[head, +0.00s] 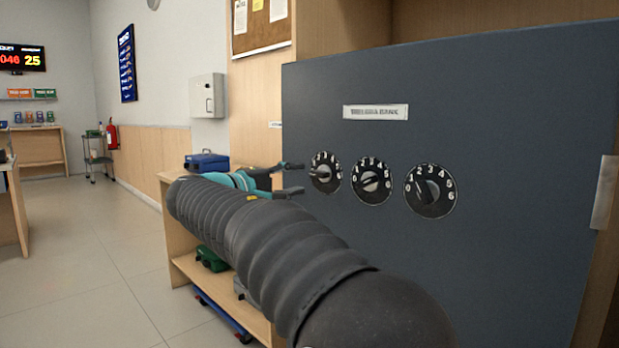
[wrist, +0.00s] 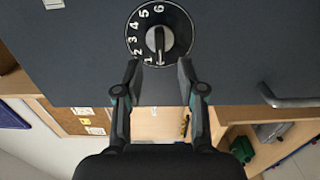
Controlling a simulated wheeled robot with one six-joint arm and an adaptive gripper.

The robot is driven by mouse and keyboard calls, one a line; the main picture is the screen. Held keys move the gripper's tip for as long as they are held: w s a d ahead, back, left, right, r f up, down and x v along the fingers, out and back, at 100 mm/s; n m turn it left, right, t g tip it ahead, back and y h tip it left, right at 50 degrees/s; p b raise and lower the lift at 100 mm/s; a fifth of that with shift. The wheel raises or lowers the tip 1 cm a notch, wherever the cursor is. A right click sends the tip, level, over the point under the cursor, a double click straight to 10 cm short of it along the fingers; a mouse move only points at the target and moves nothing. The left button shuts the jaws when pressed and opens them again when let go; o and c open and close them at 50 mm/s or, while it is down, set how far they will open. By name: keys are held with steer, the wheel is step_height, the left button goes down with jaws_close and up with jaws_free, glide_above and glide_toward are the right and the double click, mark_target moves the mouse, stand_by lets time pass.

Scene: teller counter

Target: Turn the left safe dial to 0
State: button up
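The left safe dial (head: 325,173) is black with white numerals and a grey bar knob, the leftmost of three dials on the dark safe door. In the wrist view a dial (wrist: 175,50) shows at the top, turned so that 6 is uppermost. Its knob bar stands vertical, its lower end just past the 1; the numeral there cannot be read clearly. My gripper (head: 292,178) is just left of the left dial in the head view. In the wrist view my gripper (wrist: 159,72) is open, its fingertips apart near the dial's lower edge, nothing held between them.
The middle dial (head: 371,180) and right dial (head: 431,191) sit to the right on the safe door (head: 480,110). A metal handle (head: 604,192) is at the door's right edge. A wooden shelf (head: 190,268) with a blue box (head: 207,162) stands left of the safe, beyond my arm.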

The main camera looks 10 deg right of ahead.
steer(key=shift+v, duration=2.3)
steer(key=shift+w, duration=0.1)
step_height(320, 180, down, 14)
steer(key=a+n+g+y, duration=0.1)
steer(key=a+n+y, duration=0.15)
steer(key=y, duration=0.25)
steer(key=s+d+f+g+y, duration=0.3)
steer(key=s+f, duration=0.3)
steer(key=f, duration=0.1)
steer(key=s+d+f+m+y, duration=0.2)
steer(key=s+d+f+m, duration=0.1)
steer(key=s, duration=0.6)
steer(key=s+d+f+m+y, duration=0.2)
steer(key=s+d+f+m, duration=0.1)
steer(key=s, duration=0.6)
steer(key=s+d+f+m+g+y, duration=0.1)
steer(key=s+d+f+m+y, duration=0.1)
steer(key=s, duration=0.7)
steer(key=d+f+m, duration=0.1)
steer(key=d+m, duration=0.1)
steer(key=d, duration=0.1)
steer(key=shift+s+d+y, duration=0.25)
steer(key=shift+s+y, duration=0.05)
steer(key=shift+s, duration=0.1)
